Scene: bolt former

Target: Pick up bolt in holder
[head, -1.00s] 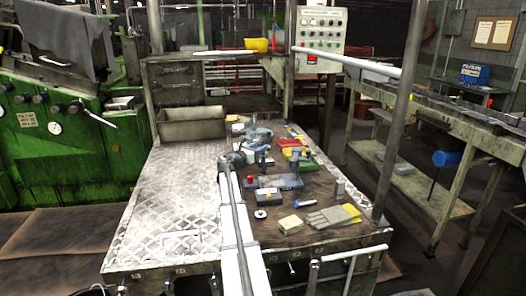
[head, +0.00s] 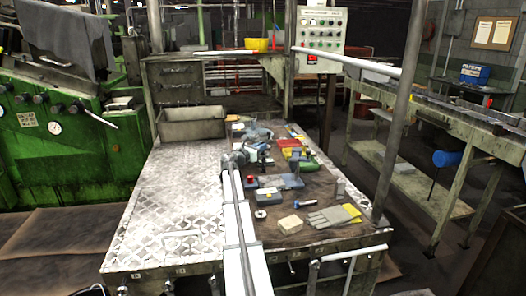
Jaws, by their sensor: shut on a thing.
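My gripper (head: 264,158) is at the far end of my white arm, over the cluttered dark half of the workbench. It is small and dark against grey and blue parts behind it. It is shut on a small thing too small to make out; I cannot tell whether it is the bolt. I cannot make out the bolt or its holder for certain among the parts around the gripper. A blue and grey box with a red knob (head: 252,182) sits just nearer than the gripper. My arm hides part of the bench's middle.
The workbench (head: 165,215) has a bare metal-plated left half. A grey metal bin (head: 190,122) stands at its back left. A green and red tray (head: 292,152), a pale block (head: 290,224), grey gloves (head: 328,218) and a small blue-ended piece (head: 307,203) lie on the right.

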